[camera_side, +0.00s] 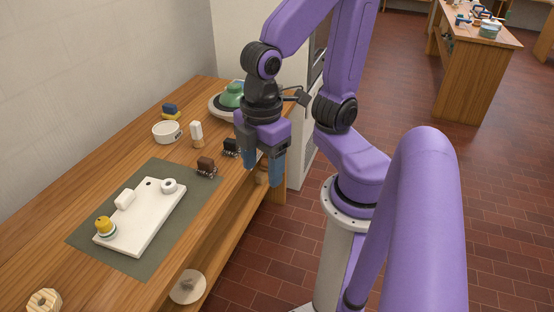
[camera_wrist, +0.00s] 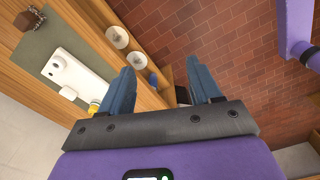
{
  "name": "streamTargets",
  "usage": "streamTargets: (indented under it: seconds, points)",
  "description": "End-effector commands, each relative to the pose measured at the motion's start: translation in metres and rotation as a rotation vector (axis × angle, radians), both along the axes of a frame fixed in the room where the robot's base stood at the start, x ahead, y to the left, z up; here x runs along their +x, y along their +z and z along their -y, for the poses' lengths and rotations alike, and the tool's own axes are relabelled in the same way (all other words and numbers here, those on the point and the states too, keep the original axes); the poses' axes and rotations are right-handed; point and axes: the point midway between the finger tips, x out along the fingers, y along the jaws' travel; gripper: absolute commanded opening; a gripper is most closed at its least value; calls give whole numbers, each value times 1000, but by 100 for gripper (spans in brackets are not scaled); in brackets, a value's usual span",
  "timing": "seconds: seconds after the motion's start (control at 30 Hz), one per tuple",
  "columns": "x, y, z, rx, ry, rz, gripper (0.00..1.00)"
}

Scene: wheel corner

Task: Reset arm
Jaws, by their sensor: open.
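My gripper (camera_side: 262,172) hangs with its blue fingers pointing down, near the right edge of the wooden table, above its lower shelf. The two fingers stand apart, and I see nothing between them. In the wrist view my gripper (camera_wrist: 160,82) also shows spread fingers, with the shelf edge and the brick floor below. The arm is bent over the table edge and appears to touch none of the objects.
A white board (camera_side: 150,222) lies on a green mat (camera_side: 205,198), bearing a yellow-topped piece, a white block and a ring. A brown wheeled block (camera_side: 206,166), black wheeled block (camera_side: 231,147), white bowl (camera_side: 166,132) and green object (camera_side: 232,95) stand nearby. Floor lies right.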

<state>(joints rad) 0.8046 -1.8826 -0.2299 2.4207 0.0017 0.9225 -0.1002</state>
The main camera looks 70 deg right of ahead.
Motion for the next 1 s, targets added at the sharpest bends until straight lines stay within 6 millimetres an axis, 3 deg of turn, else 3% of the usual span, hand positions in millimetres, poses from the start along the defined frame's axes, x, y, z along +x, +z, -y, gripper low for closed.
streamTargets:
  seconds: [0.1, 0.2, 1.0]
  points:
    - [-17, -3, 19, 3, -54, 0, 63]
    - [-23, -5, 25, 4, -76, -2, 63]
    - [-23, -5, 26, 3, -79, -2, 63]
